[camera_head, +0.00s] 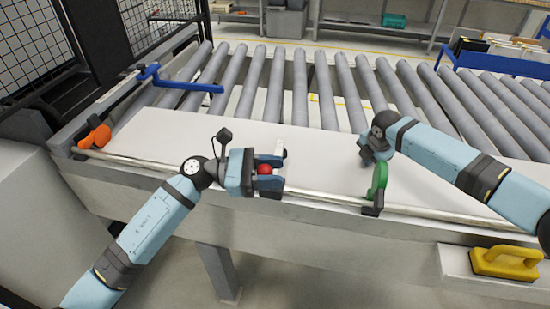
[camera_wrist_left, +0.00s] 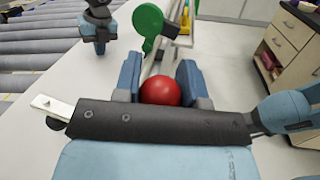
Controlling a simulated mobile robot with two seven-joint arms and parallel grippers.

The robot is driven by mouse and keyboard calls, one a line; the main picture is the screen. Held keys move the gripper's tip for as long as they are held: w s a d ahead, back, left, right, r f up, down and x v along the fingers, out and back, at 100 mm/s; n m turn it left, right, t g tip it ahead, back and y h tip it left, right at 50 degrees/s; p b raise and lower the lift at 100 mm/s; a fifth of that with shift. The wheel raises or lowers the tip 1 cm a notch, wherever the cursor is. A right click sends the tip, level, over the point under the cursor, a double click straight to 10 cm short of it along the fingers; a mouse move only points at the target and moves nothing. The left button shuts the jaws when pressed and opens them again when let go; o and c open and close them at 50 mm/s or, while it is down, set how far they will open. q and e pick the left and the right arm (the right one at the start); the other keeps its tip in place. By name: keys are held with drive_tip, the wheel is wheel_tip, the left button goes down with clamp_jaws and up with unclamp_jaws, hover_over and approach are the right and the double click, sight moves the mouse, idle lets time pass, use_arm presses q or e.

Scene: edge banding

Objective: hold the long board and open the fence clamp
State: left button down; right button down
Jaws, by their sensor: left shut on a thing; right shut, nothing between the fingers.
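The long white board (camera_head: 330,160) lies flat across the grey rollers, along a metal rail (camera_head: 330,197) at the front edge. My left gripper (camera_head: 270,171) is shut on a red ball knob (camera_head: 265,169) at the rail; the left wrist view shows the red knob (camera_wrist_left: 160,91) between its fingers. A green lever (camera_head: 379,181) with a dark base stands upright on the rail to the right. My right gripper (camera_head: 372,152) is shut and empty above the board, close behind the green lever. I cannot tell which handle works the fence clamp.
An orange knob (camera_head: 95,138) sits at the rail's left end. A yellow handle (camera_head: 505,263) is on the front right. The rollers (camera_head: 270,90) behind the board are clear.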

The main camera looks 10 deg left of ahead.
use_arm(q)
drive_tip(key=s+f+m+g+h, duration=0.1)
drive_tip(key=s+f+m, duration=0.4)
drive_tip(key=f+m, duration=0.3)
drive_tip(key=shift+f+m, duration=0.4)
drive_tip(key=shift+m, duration=0.2)
use_arm(e)
drive_tip(key=shift+s, duration=0.1)
use_arm(q)
drive_tip(key=shift+f, duration=0.15)
drive_tip(key=c, duration=0.8)
unclamp_jaws()
drive_tip(key=shift+o, duration=0.4)
drive_tip(key=shift+a, duration=0.1)
drive_tip(key=s+a+f, duration=0.1)
drive_tip(key=a+f, duration=0.1)
drive_tip(key=a, duration=0.9)
drive_tip(key=shift+a, duration=0.3)
